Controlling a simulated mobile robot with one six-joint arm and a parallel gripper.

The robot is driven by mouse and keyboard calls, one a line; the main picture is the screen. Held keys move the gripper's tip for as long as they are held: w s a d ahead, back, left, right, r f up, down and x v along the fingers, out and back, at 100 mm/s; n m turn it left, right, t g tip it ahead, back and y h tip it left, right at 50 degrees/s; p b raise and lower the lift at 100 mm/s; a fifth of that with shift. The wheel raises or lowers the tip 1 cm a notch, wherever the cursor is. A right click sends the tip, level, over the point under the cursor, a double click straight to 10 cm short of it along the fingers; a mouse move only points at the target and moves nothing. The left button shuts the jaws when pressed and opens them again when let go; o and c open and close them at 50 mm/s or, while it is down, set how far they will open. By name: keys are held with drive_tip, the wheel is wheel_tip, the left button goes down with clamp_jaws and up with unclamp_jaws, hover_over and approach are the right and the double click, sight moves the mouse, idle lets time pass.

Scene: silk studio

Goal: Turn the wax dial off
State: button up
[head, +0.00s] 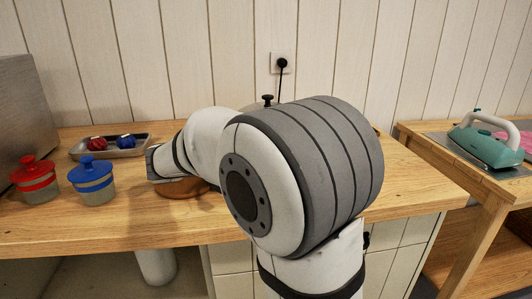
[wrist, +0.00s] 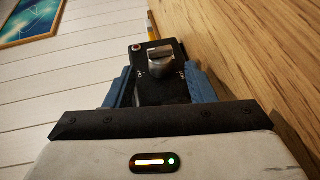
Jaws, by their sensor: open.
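The wax dial (wrist: 160,60) is a silver knob on a black box (wrist: 154,90) in the wrist view. My gripper (wrist: 158,72) is open, with one blue finger on each side of the box. The knob lies between and slightly beyond the fingertips. I cannot tell whether the fingers touch the box. In the head view my arm hides the dial and box; only a black lid knob (head: 267,99) shows behind it.
On the wooden counter (head: 110,222) stand a red-lidded jar (head: 35,181), a blue-lidded jar (head: 92,182) and a metal tray (head: 78,152) holding a red and a blue item. A wall socket (head: 281,63) has a black cord. A teal iron (head: 487,146) rests on the right table.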

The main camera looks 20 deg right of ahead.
drive_tip(key=v, duration=0.4)
drive_tip(key=shift+a, duration=0.25)
